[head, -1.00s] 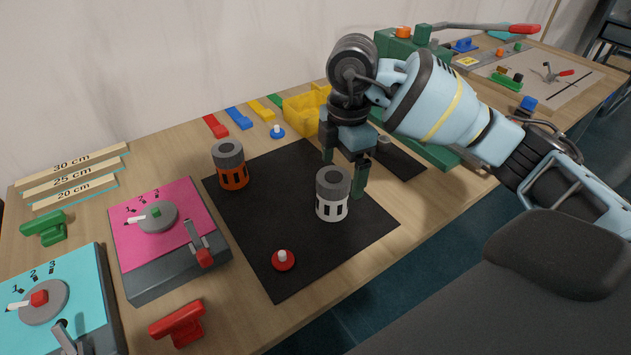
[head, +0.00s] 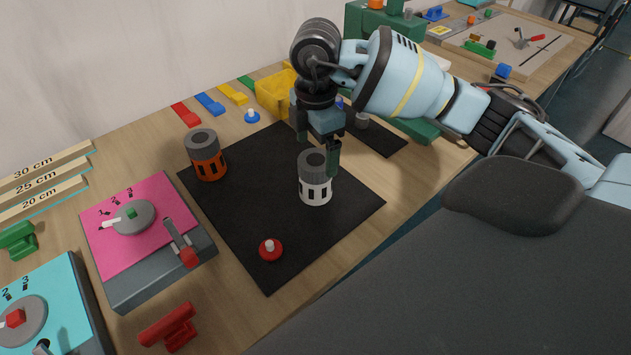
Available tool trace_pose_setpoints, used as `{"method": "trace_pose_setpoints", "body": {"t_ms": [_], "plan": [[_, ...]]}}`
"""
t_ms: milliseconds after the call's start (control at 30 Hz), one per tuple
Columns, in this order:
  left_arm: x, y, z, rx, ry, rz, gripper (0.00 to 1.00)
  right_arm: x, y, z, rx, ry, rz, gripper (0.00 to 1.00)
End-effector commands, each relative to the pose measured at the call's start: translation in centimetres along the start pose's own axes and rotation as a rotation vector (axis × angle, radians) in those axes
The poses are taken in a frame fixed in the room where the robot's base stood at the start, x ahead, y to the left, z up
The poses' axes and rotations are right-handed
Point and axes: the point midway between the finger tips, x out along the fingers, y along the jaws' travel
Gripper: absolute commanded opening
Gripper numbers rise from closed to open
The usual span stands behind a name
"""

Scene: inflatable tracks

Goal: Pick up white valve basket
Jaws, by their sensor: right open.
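The white valve basket (head: 315,192) stands upright on the black mat (head: 250,205). It has a white slotted lower part and a grey ring-shaped top. My right gripper (head: 317,157) is open and points down at the basket's top. One finger is behind the grey top and the other is at its right side. I cannot tell whether either finger touches it. My left gripper is not in view.
An orange valve basket (head: 207,162) stands on the mat's left side. A red knobbed disc (head: 270,250) lies near its front corner. A pink-topped box (head: 135,240) is at left. A yellow bin (head: 272,95) stands behind the mat.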

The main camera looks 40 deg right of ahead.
Motion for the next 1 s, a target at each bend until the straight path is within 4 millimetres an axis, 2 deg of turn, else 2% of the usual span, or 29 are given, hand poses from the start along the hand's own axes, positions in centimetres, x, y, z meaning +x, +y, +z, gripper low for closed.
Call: {"method": "trace_pose_setpoints", "body": {"t_ms": [200,300,600,1000], "plan": [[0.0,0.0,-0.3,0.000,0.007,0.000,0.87,3.3,0.1,0.1,0.000,-0.002,-0.005,0.91],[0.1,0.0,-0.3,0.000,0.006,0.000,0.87,4.1,0.1,0.1,0.001,-0.002,-0.002,0.91],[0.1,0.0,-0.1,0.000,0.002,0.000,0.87,4.3,0.1,0.1,0.000,-0.002,0.000,0.90],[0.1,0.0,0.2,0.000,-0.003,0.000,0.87,4.3,0.1,0.1,0.000,-0.001,-0.001,0.37]]}}
